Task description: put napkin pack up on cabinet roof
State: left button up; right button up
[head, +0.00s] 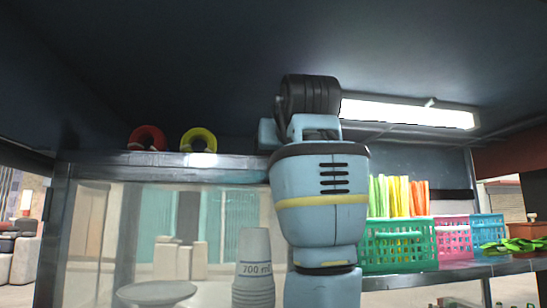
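The cabinet (225,175) has glass panels and a dark flat roof edge, left of centre in the head view. One of my light-blue arms rises from the bottom, right of centre, to above the roof level, in front of the cabinet's right end. I cannot be sure which arm it is. Its gripper is hidden behind the upper arm links, so I cannot see whether it holds anything. I cannot make out a napkin pack. My other gripper is out of view.
Stacked cups (254,265) show below. Green (400,245), pink (453,237) and blue (487,231) baskets sit on a right shelf. A dark ceiling with a lamp (410,113) hangs above.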

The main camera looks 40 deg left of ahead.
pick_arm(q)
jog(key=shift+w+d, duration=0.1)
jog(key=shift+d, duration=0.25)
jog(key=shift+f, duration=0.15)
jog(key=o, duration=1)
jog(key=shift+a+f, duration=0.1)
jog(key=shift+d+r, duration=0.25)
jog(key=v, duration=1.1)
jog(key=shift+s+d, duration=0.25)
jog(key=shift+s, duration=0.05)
